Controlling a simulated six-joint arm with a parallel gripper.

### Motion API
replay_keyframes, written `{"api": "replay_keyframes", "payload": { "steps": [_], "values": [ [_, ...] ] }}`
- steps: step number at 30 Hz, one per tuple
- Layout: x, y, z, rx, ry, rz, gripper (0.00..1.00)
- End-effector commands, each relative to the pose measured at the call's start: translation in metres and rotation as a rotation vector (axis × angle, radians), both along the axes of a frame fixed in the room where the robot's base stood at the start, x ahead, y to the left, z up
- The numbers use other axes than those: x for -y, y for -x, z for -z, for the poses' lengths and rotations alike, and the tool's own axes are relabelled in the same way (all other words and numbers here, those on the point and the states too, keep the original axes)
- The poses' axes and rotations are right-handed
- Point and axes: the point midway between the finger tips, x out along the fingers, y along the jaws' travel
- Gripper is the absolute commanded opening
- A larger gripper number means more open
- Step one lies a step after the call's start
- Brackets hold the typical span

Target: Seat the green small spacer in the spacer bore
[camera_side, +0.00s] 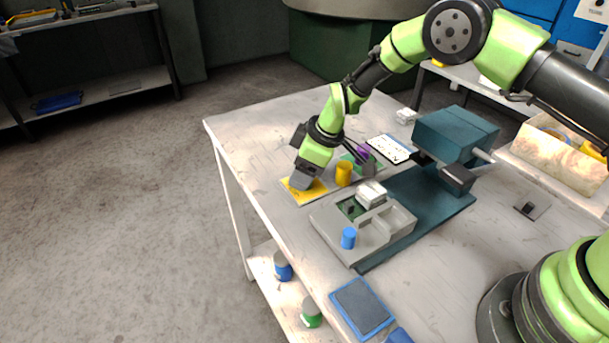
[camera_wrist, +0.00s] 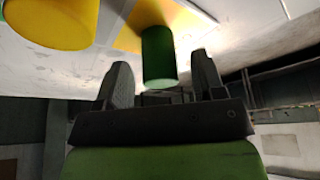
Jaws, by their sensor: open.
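The green small spacer (camera_wrist: 158,58) is a short green cylinder, seen in the wrist view on or just over a yellow pad (camera_wrist: 185,22). My gripper (camera_wrist: 162,78) is open, with one finger on each side of the spacer's near end. I cannot tell whether either finger touches it. In the side view my gripper (camera_side: 303,181) is low over the yellow pad (camera_side: 307,196) and hides the spacer. A grey fixture (camera_side: 374,239) stands to the right, with a green recess (camera_side: 350,207) holding a small dark spot. I cannot tell whether that is the spacer bore.
A yellow cylinder (camera_side: 343,174) stands close to the right of my gripper, with a purple cylinder (camera_side: 362,152) behind it. A teal machine (camera_side: 455,135) stands behind. The table's left part is clear.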

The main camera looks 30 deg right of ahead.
Motion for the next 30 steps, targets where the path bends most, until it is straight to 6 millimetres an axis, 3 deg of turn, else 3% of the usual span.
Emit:
{"api": "replay_keyframes", "payload": {
  "steps": [4,5,12,13,22,30],
  "values": [
    [0.0,0.0,0.0,0.0,0.0,0.0,0.63],
    [0.0,0.0,0.0,0.0,0.0,0.0,0.58],
    [0.0,0.0,0.0,0.0,0.0,0.0,0.03],
    [0.0,0.0,-0.001,0.001,0.0,0.0,0.0],
    [0.0,0.0,-0.009,0.002,0.0,-0.001,0.0],
    [0.0,-0.001,-0.062,0.006,-0.003,0.0,0.0]
  ]
}}
